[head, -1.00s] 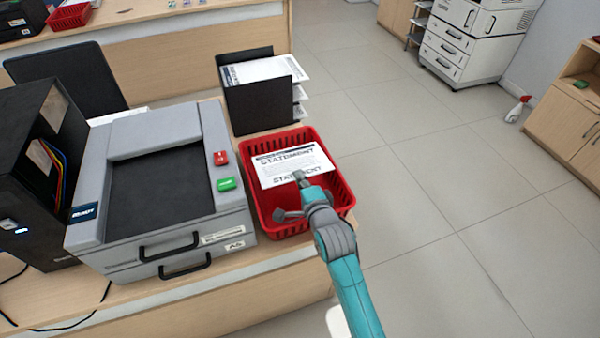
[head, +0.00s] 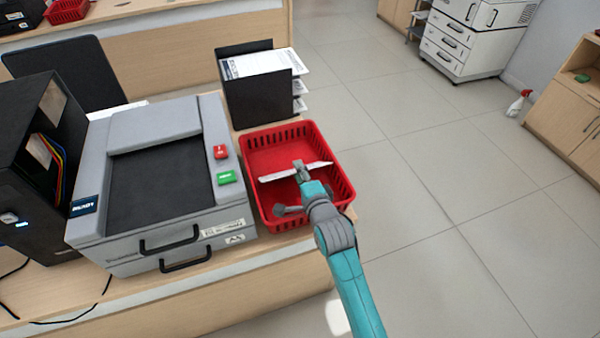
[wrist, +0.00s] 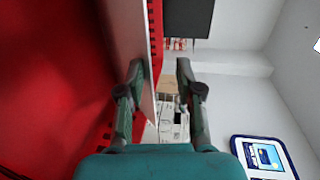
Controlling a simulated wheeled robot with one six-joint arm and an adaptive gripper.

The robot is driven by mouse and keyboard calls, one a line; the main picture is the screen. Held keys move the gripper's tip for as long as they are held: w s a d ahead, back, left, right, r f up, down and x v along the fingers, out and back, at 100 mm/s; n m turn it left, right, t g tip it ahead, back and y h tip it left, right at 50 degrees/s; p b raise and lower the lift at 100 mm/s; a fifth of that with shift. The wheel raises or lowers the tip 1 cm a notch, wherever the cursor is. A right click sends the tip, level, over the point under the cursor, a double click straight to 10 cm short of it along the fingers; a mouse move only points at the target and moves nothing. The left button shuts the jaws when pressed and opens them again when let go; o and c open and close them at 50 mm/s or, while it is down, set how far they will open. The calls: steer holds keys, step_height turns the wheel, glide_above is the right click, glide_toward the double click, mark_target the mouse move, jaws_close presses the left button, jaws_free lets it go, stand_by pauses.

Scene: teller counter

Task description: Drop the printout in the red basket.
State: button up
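The printout (head: 278,176) is a white sheet seen nearly edge-on within the outline of the red basket (head: 347,190) in the head view. My gripper (head: 299,167) points down over the basket. In the wrist view my gripper (wrist: 160,68) has its two fingers apart. The printout (wrist: 134,35) runs as a pale band along the left finger and does not span the gap. The basket's red wall fills the left of the wrist view (wrist: 45,80). Whether the sheet touches the basket floor or a finger I cannot tell.
A grey printer (head: 160,185) with red and green buttons stands left of the basket. A black paper tray (head: 262,100) with sheets stands just behind it. The counter edge (head: 300,255) runs in front of the basket, and open floor (head: 430,170) lies to the right.

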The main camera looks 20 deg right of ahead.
steer(key=s+r, duration=0.2)
steer(key=s, duration=0.9)
steer(key=shift+s, duration=0.4)
steer(key=shift+s, duration=0.1)
steer(key=s+f+n, duration=0.3)
steer(key=s+n, duration=0.1)
steer(key=s, duration=0.5)
steer(key=s+f+n, duration=0.2)
steer(key=s+n, duration=0.3)
steer(key=s, duration=0.5)
steer(key=s+r+n+g, duration=0.1)
steer(key=s+r+n, duration=0.3)
steer(key=s+n, duration=0.5)
steer(key=shift+s+f+v, duration=0.25)
steer(key=shift+f+v, duration=0.65)
steer(key=shift+v, duration=3.1)
